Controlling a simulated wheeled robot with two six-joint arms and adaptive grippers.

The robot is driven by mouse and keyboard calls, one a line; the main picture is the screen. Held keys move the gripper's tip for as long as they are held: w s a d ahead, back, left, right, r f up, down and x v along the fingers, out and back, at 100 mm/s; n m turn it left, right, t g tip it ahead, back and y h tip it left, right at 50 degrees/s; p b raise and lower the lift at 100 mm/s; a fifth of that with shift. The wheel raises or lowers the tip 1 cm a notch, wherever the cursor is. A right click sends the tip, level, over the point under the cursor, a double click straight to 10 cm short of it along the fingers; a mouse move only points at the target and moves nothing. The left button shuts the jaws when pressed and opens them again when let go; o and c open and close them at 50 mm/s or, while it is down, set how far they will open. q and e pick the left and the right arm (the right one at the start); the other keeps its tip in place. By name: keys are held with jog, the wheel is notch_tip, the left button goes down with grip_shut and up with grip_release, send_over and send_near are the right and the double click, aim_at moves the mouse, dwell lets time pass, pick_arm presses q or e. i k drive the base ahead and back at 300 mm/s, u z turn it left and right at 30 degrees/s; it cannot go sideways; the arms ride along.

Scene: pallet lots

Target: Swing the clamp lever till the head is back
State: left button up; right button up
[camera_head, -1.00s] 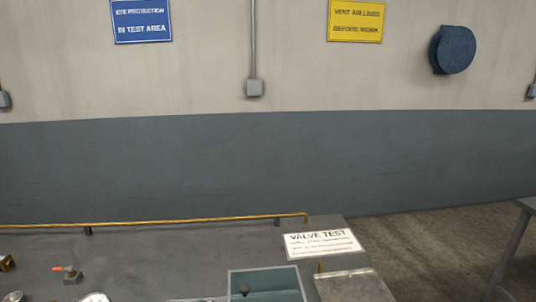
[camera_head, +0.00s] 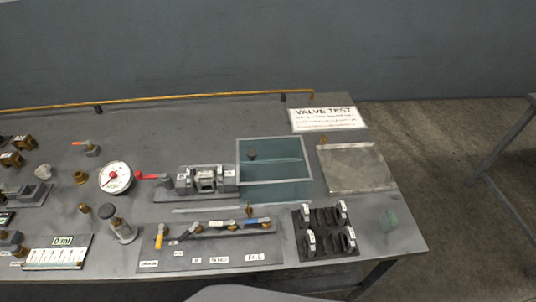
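A grey clamp fixture (camera_head: 206,181) sits on a flat base on the bench, in the middle of the head view. It has block-like jaws around a pale part. A red-ended handle (camera_head: 146,176) sticks out from its left side, close to a round dial gauge (camera_head: 114,178). The handle lies about level, pointing left. Whether it is the clamp lever, and where the clamp head stands, is too small to tell. Neither of my grippers is in view.
A teal-walled tank (camera_head: 274,198) stands just right of the clamp. A black rack (camera_head: 325,250), a metal tray (camera_head: 357,168) and a VALVE TEST sign (camera_head: 327,119) are at right. A yellow pipe (camera_head: 200,97) runs along the back.

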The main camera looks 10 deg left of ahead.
aim_at(138, 174)
jog(key=z, duration=0.85)
jog(key=k, duration=0.65)
jog(key=u, duration=1.6)
jog(key=i, duration=0.2)
jog(key=z, duration=0.1)
